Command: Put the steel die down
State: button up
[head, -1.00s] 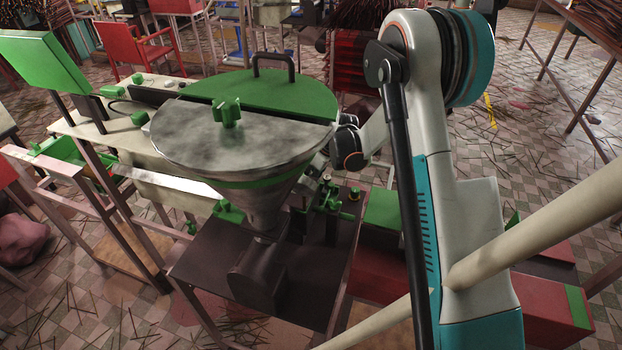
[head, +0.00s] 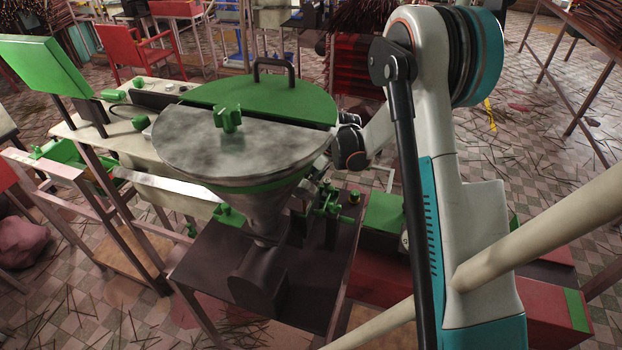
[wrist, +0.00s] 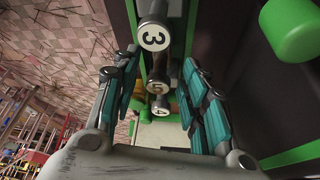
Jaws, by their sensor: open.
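My gripper (wrist: 160,66) is open in the wrist view, its teal-padded fingers spread to left and right. Dark metal cylinders with white numbered end faces line up between and beyond the fingers: a "3" (wrist: 153,37), a "5" (wrist: 156,87) and a "4" (wrist: 160,110). The fingers appear apart from them. I cannot tell which, if any, is the steel die.
A green cylinder (wrist: 291,30) stands out at the upper right of the wrist view. A red bench (head: 375,285) stands to the right.

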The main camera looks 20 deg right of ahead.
jog(key=p+v, duration=0.2)
jog(key=v, duration=0.8)
jog(key=shift+p, duration=0.35)
